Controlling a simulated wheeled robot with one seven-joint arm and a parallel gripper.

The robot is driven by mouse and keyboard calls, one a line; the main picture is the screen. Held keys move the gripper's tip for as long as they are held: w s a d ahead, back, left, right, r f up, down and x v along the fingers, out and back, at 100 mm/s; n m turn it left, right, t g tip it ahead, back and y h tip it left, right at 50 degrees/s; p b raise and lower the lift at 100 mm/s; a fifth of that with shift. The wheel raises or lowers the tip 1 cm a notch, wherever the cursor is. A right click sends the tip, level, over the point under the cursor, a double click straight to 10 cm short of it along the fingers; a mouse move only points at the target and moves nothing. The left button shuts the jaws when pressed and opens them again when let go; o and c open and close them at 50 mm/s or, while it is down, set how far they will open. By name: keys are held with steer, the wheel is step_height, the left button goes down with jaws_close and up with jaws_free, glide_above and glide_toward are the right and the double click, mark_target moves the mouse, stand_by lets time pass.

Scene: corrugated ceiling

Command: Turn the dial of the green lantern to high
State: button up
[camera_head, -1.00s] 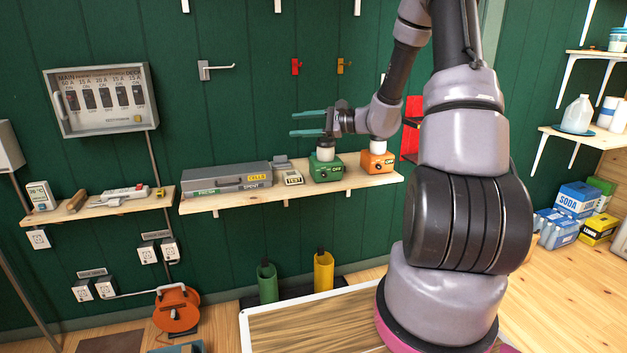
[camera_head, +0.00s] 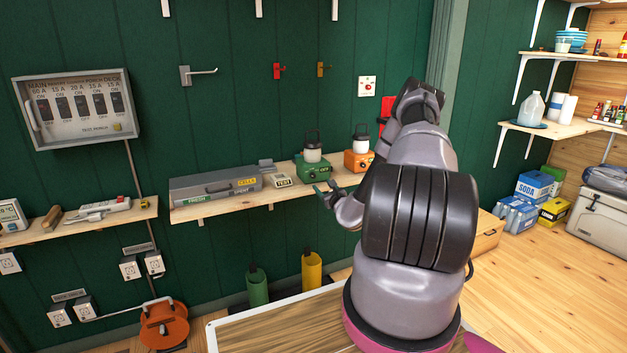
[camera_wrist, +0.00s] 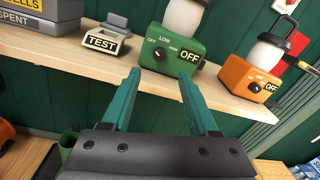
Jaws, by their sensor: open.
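The green lantern (camera_head: 313,172) stands upright on the wooden wall shelf, with a white globe and dark handle on top. In the wrist view its green base (camera_wrist: 180,38) shows a dark round dial (camera_wrist: 159,54) with small markings around it, one reading LOW. A black plate (camera_wrist: 190,61) on the base reads OFF. The dial's exact pointer direction is too small to tell. My gripper (camera_wrist: 162,75) is open and empty, its two teal fingers spread below and in front of the dial, apart from it. In the head view my gripper (camera_head: 325,190) is at the shelf's front edge.
An orange lantern (camera_head: 357,161), also reading OFF, stands right of the green one. A small TEST device (camera_head: 281,180) and a grey case (camera_head: 215,186) sit to the left on the shelf (camera_head: 245,200). Open space lies in front of the shelf.

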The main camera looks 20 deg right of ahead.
mark_target(314, 176)
steer(key=w, duration=0.8)
steer(key=shift+w+d, duration=0.15)
steer(key=shift+w, duration=0.05)
jaws_close()
